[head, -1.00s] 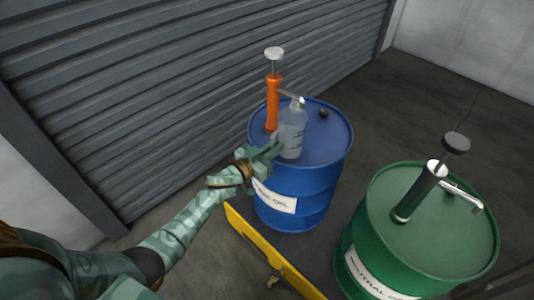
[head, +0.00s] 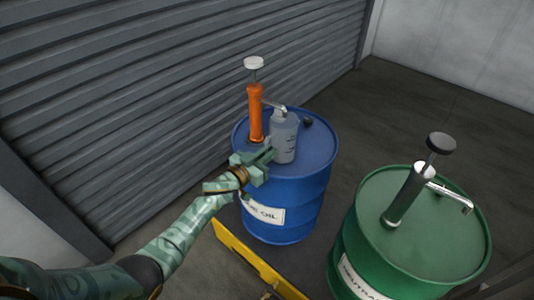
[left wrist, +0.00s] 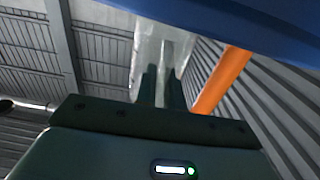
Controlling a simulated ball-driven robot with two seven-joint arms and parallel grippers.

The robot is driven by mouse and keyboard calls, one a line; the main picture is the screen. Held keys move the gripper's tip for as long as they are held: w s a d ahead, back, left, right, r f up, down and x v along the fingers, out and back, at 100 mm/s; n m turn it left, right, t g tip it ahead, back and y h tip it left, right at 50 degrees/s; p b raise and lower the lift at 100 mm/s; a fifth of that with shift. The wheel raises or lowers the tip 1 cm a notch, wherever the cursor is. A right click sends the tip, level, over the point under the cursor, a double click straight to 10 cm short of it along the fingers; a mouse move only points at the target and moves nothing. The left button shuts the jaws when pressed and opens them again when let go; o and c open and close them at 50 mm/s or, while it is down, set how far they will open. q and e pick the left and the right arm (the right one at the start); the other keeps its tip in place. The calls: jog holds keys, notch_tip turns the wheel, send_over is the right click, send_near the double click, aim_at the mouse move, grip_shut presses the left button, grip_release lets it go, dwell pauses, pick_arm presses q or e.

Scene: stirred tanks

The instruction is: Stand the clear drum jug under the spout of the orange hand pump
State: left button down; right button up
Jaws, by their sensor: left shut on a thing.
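The clear drum jug (head: 284,144) is a see-through grey bottle with marks on its side. It is upright over the blue drum's lid, in front of and to the right of the orange hand pump (head: 255,112). The pump's metal spout (head: 276,106) ends at the jug's top in the head view; I cannot tell if they line up in depth. My left gripper (head: 268,156) is shut on the jug from the near left. The left wrist view shows the jug (left wrist: 150,45) beyond the fingers, beside the orange pump (left wrist: 222,80). Whether the jug's base touches the lid is unclear.
The blue drum (head: 310,195) carries the orange pump and a small black cap (head: 308,122). A green drum (head: 440,240) with a dark pump (head: 408,195) stands at the right. A yellow barrier (head: 255,262) lies low in front. A grey shutter (head: 130,90) stands behind.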

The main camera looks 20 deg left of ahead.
pick_arm(q)
jog(key=shift+f+b, duration=0.35)
jog(key=shift+f, duration=0.2)
pick_arm(e)
jog(key=shift+s+f, duration=0.2)
jog(key=shift+f, duration=0.15)
pick_arm(q)
jog(key=c, duration=1.4)
grip_release()
jog(key=shift+c, duration=0.2)
